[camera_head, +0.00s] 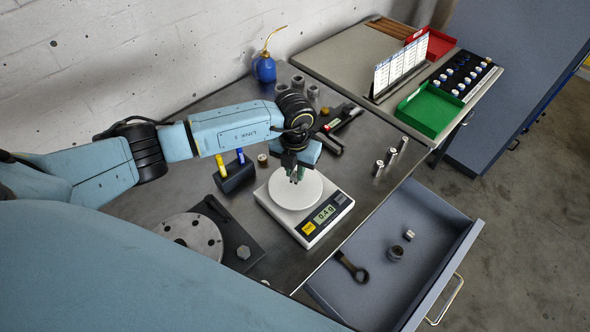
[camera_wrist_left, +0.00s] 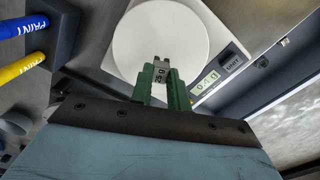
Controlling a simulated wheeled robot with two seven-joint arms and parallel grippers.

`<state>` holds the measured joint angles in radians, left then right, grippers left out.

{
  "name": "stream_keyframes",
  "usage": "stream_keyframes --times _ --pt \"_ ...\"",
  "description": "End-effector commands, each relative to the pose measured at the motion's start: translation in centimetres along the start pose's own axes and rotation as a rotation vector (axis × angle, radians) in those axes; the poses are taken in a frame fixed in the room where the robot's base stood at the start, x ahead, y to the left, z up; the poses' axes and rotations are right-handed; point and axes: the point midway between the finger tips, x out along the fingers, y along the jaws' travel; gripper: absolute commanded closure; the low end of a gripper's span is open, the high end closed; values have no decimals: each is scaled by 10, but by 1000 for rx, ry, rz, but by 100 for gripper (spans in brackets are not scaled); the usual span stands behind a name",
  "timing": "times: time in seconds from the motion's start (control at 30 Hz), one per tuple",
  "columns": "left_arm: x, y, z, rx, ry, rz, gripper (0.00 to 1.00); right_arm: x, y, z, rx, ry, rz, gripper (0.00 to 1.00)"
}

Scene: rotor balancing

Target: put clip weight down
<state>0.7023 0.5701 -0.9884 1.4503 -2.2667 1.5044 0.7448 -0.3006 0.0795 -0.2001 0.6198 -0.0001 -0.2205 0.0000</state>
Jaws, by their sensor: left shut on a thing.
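The clip weight (camera_wrist_left: 160,73) is a small dark grey piece with figures on its face. My left gripper (camera_wrist_left: 161,82), with green fingers, is shut on it. In the head view my left gripper (camera_head: 295,176) points down over the round white pan of the digital scale (camera_head: 312,194). The pan (camera_wrist_left: 160,35) also shows behind the clip weight in the left wrist view. I cannot tell whether the weight touches the pan. My right gripper is not in view.
A rotor disc (camera_head: 192,236) on a dark base is left of the scale. A pen holder (camera_head: 235,174) with yellow and blue paint pens stands behind it. An open drawer (camera_head: 437,215) holds a wrench and small parts. Red and green (camera_head: 429,110) trays are at the back right.

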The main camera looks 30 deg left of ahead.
Motion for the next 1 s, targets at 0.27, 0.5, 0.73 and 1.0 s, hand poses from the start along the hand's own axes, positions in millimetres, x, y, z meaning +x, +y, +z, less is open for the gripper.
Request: stream_keyframes --times 0.27,0.5,0.73,1.0 --pt "-28 0 0 0 1 0 100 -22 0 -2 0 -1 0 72" --pt "-26 0 0 3 1 0 100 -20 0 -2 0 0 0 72" --pt "-32 -3 3 219 -8 -7 100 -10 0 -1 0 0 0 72" --pt "-52 -11 5 888 -27 -16 100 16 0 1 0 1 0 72"
